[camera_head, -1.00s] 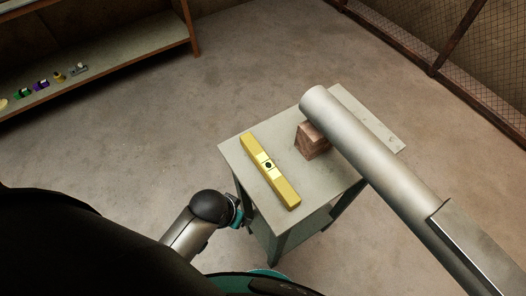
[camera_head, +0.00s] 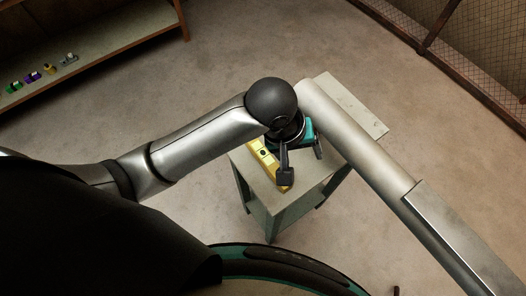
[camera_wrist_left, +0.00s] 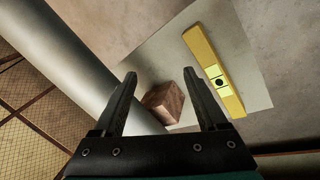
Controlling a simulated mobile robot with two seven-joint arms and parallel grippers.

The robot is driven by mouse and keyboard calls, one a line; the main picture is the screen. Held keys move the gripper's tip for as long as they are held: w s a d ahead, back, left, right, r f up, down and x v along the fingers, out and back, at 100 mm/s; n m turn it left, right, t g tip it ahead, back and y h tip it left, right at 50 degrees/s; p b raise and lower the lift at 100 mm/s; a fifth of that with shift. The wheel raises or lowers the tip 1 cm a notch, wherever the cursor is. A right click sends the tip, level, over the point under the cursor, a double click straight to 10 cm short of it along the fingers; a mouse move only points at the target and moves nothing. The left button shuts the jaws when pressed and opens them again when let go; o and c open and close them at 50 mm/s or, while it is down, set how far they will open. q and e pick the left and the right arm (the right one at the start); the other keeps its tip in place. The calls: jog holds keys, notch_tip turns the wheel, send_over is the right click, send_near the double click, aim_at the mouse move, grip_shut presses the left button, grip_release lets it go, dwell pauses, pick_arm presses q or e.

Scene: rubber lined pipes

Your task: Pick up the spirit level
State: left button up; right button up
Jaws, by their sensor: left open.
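The yellow spirit level (camera_head: 254,149) lies on the small grey table, partly covered by my left gripper in the head view. In the left wrist view the whole spirit level (camera_wrist_left: 209,65) shows, with a dark round vial at its middle. My left gripper (camera_head: 302,164) is over the table, open and empty. In the left wrist view its fingertips (camera_wrist_left: 160,77) are apart, and the level lies to the right of both fingers, not between them. My right gripper is not in view.
A brown block (camera_wrist_left: 163,102) sits on the table (camera_wrist_left: 255,88), seen between my left fingers. A large grey pipe (camera_head: 350,135) slants past the table's right side. A shelf (camera_head: 120,57) with small objects stands at the upper left. A mesh fence (camera_head: 470,50) is at the upper right.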

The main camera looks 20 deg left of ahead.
pick_arm(q)
jog(key=w+a+r+n+g+y+p, duration=0.1)
jog(key=w+a+r+n+y, duration=0.1)
jog(key=a+r+n+y, duration=0.35)
jog(key=n+h, duration=0.1)
send_over(263, 153)
jog(key=d, duration=0.1)
jog(key=f, duration=0.7)
jog(key=s+f+b, duration=0.1)
jog(key=f, duration=0.3)
jog(key=shift+f, duration=0.2)
jog(key=shift+w+a+f, duration=0.15)
jog(key=shift+f, duration=0.75)
jog(key=shift+w+a+f, duration=0.2)
jog(key=shift+f, duration=0.7)
jog(key=shift+w+a+f, duration=0.15)
jog(key=shift+f, duration=0.75)
jog(key=shift+c, duration=0.3)
grip_shut()
